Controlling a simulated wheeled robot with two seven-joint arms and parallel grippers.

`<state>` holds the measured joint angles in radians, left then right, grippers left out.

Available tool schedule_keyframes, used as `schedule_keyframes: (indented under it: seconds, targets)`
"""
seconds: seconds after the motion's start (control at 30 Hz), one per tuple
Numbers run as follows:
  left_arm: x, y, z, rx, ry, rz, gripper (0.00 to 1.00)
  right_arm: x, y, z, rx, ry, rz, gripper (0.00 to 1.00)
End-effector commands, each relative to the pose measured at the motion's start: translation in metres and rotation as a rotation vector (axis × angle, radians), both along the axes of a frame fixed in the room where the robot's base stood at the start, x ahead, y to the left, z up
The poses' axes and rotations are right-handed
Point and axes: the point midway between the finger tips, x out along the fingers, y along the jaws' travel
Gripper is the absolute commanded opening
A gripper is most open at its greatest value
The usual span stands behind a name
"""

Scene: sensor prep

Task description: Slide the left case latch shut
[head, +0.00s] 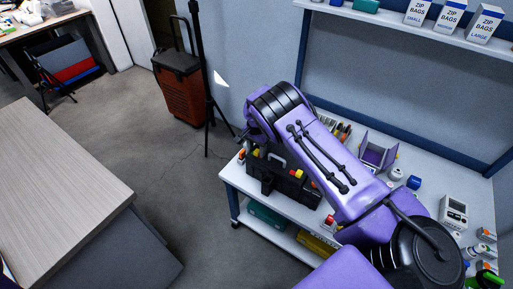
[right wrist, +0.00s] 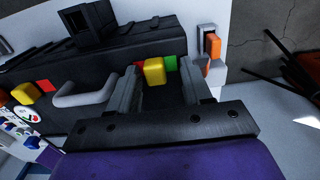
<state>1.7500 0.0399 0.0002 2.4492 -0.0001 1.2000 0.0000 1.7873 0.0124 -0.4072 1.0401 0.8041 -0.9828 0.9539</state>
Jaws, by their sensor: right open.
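The black case (head: 268,182) stands on the white table, partly hidden by my right arm in the head view; its dark body also fills the right wrist view (right wrist: 90,125). Its left latch is a yellow slider (right wrist: 154,73) with a red patch on one side and a green patch on the other. My right gripper (right wrist: 158,80) is open, its two grey fingers on either side of the yellow slider; contact is unclear. The other latch (right wrist: 25,93) shows yellow beside red. The grey handle (right wrist: 85,93) lies between the latches. My left gripper is out of view.
An orange-and-white item (right wrist: 212,45) stands beside the case's left end. A purple open holder (head: 378,155) and small bottles sit right of my arm. A white shelf (head: 400,22) with bag boxes hangs above. Open floor lies left of the table.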

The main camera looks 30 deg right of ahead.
Motion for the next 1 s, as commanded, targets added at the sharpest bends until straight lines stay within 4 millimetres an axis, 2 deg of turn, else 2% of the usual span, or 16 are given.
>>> schedule_keyframes:
  seconds: [0.2, 0.33, 0.37, 0.53, 0.67, 0.9, 0.93, 1.0]
  targets:
    - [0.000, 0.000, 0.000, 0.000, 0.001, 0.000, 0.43, 0.000, 0.000, 0.000, -0.001, 0.000, 0.000, 0.49]
    - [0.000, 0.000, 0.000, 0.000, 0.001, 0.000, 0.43, 0.000, 0.000, 0.000, -0.001, 0.000, 0.000, 0.07]
    - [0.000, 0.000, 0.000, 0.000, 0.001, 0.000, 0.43, 0.000, 0.000, 0.000, -0.001, 0.000, 0.000, 0.00]
    - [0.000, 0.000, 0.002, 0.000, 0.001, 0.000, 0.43, -0.002, -0.001, 0.000, 0.000, 0.001, -0.002, 0.00]
    - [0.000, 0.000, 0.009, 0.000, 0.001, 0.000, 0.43, -0.014, -0.007, 0.002, -0.001, 0.004, -0.004, 0.00]
    - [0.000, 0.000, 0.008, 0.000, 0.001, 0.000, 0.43, -0.017, -0.008, -0.002, -0.002, 0.007, -0.002, 0.00]
    - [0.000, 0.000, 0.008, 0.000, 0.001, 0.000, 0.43, -0.018, -0.008, -0.002, -0.002, 0.007, -0.002, 0.29]
    - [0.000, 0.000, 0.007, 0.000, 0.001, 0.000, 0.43, -0.018, -0.008, -0.002, -0.002, 0.007, -0.002, 0.49]
